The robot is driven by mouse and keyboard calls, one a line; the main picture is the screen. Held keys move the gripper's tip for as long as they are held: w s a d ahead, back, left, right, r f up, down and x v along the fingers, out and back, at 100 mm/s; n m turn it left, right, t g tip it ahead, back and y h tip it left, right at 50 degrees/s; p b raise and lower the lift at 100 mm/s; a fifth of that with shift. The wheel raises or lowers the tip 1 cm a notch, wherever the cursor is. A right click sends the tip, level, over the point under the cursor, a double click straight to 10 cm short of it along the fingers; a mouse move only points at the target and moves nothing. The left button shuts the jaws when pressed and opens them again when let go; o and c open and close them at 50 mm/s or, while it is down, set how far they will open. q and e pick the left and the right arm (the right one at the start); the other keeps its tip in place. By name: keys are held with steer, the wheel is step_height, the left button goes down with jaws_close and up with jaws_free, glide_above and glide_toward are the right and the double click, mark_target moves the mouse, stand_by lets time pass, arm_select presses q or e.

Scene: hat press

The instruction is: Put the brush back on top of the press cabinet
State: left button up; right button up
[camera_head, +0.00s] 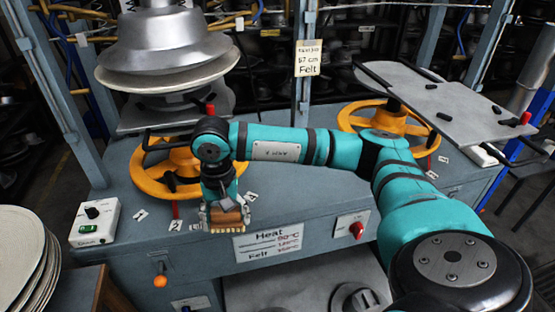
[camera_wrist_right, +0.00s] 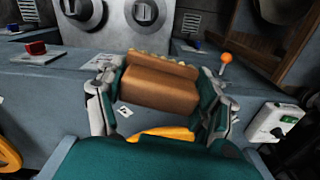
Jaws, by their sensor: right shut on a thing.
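The brush (camera_head: 228,216) is a brown wooden block with pale bristles. My right gripper (camera_head: 222,219) is shut on it, near the front edge of the blue-grey press cabinet's top (camera_head: 290,200). In the right wrist view the brush (camera_wrist_right: 160,88) lies across between the two fingers of the right gripper (camera_wrist_right: 160,74), one at each end. The cabinet (camera_wrist_right: 60,75) shows behind it. I cannot tell whether the brush touches the cabinet top. My left gripper is out of view.
Orange handwheels (camera_head: 165,172) stand on the cabinet, under a silver hat press (camera_head: 165,50) and a flat plate (camera_head: 440,100). A switch box (camera_head: 96,219) is at left. An orange-tipped lever (camera_head: 160,280) is at the front. Bare top lies right of the brush.

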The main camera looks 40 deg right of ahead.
steer(key=s+d+f+m+b, duration=0.3)
steer(key=d+m+b, duration=0.1)
steer(key=d+m, duration=0.6)
steer(key=s+d+f+m+b, duration=0.25)
steer(key=d+m+b, duration=0.25)
steer(key=d+m, duration=0.5)
steer(key=s+d+f+m+b, duration=0.35)
steer(key=d+m, duration=0.45)
steer(key=m, duration=0.6)
steer(key=p, duration=0.3)
glide_above(275, 206)
steer(key=shift+f, duration=0.85)
step_height(275, 206, down, 4)
steer(key=b, duration=0.3)
steer(key=shift+w+r, duration=0.1)
steer(key=shift+r, duration=0.15)
steer(key=o, duration=1.1)
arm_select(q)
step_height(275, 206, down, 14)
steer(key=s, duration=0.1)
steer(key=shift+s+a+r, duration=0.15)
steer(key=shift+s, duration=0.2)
